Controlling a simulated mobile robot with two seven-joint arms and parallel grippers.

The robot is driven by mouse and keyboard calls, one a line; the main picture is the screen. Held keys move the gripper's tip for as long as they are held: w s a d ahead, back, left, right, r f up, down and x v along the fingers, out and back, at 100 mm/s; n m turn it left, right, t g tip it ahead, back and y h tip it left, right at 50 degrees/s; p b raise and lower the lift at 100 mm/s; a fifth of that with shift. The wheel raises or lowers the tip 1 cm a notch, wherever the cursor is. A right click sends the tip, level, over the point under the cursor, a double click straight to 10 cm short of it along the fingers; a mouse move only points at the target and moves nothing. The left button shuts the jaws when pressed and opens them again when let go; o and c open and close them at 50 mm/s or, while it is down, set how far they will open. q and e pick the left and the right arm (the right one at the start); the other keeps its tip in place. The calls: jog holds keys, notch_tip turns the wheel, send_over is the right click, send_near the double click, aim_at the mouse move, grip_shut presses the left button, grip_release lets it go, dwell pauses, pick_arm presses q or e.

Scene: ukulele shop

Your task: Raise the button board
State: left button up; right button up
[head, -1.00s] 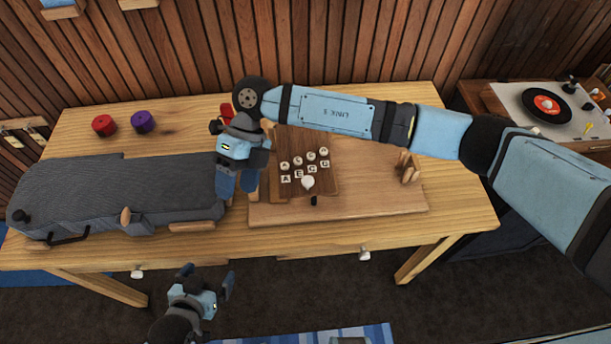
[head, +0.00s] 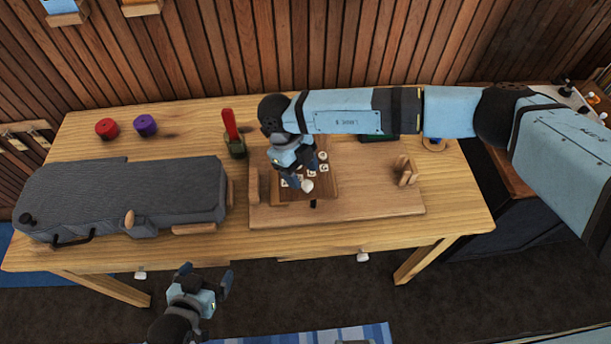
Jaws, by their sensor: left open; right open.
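The button board (head: 322,184) is a dark wooden panel with round white buttons and letter tiles. It lies on a lighter wooden base (head: 380,202) on the table. A white knob (head: 307,186) stands at its front. My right gripper (head: 291,178) is open above the board's left part and hides several buttons. I cannot tell whether its fingers touch the board. My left gripper (head: 205,277) is open and empty, in front of the table's front edge, away from the board.
A grey padded case (head: 130,195) fills the table's left. Wooden uprights stand at the base's left (head: 254,187) and right (head: 405,171). A red-handled tool (head: 230,128) stands behind; red (head: 106,128) and purple (head: 146,125) spools are at the back left.

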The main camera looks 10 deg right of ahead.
aim_at(305, 182)
jog(key=shift+x, duration=1.6)
grip_shut()
jog(key=w+r+n+g+b, duration=0.1)
jog(key=w+r+g, duration=0.5)
jog(key=r, duration=0.5)
jog(key=shift+w+g, duration=0.4)
jog(key=shift+r, duration=0.1)
